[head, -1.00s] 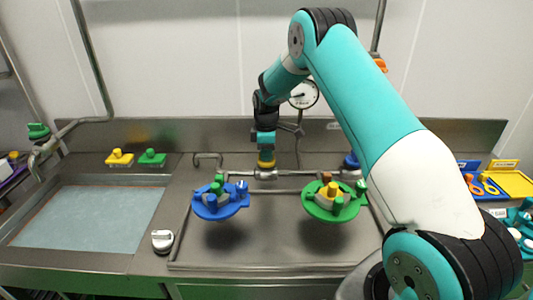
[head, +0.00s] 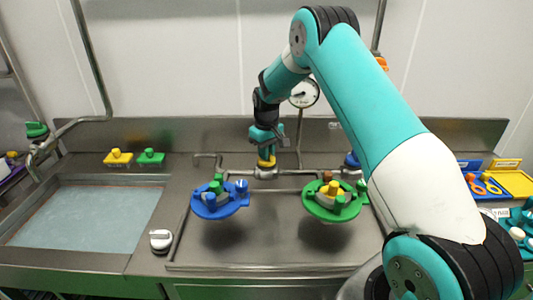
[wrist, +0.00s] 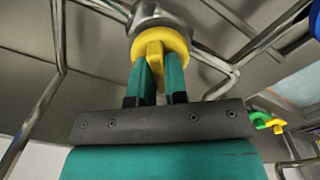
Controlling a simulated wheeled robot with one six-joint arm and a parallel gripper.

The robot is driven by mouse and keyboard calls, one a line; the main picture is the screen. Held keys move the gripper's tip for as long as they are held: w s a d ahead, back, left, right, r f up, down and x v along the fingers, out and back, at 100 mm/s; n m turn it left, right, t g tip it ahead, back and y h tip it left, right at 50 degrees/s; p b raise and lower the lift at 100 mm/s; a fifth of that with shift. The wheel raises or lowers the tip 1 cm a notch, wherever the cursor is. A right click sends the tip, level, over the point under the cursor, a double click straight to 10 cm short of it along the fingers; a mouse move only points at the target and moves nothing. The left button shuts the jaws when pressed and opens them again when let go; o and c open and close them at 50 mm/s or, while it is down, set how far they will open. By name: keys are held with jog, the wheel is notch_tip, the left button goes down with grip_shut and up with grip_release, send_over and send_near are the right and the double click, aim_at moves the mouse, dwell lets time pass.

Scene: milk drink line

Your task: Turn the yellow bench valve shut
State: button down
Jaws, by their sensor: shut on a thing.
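The yellow bench valve (head: 266,163) sits on the metal pipe at the back middle of the bench. In the wrist view its round yellow collar and upright handle (wrist: 156,46) show below a grey metal fitting. My gripper (head: 267,151) points down on the valve from above. In the wrist view the two green fingers of my gripper (wrist: 158,76) are shut on the handle, one on each side. The handle's lower part is hidden between the fingers.
A round pressure gauge (head: 304,93) stands behind my gripper. A blue plate (head: 222,207) and a green plate (head: 332,211) with knobs stand in front of the pipe. A blue-capped fitting (head: 351,160) is to the right. A basin (head: 85,222) is at left.

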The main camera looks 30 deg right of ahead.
jog(key=m, duration=0.4)
jog(key=shift+m, duration=1.8)
jog(key=c, duration=1.1)
grip_release()
jog(key=shift+b, duration=0.3)
jog(key=shift+c, duration=0.2)
notch_tip(320, 180, up, 18)
jog(key=b, duration=0.2)
jog(key=shift+f, duration=0.25)
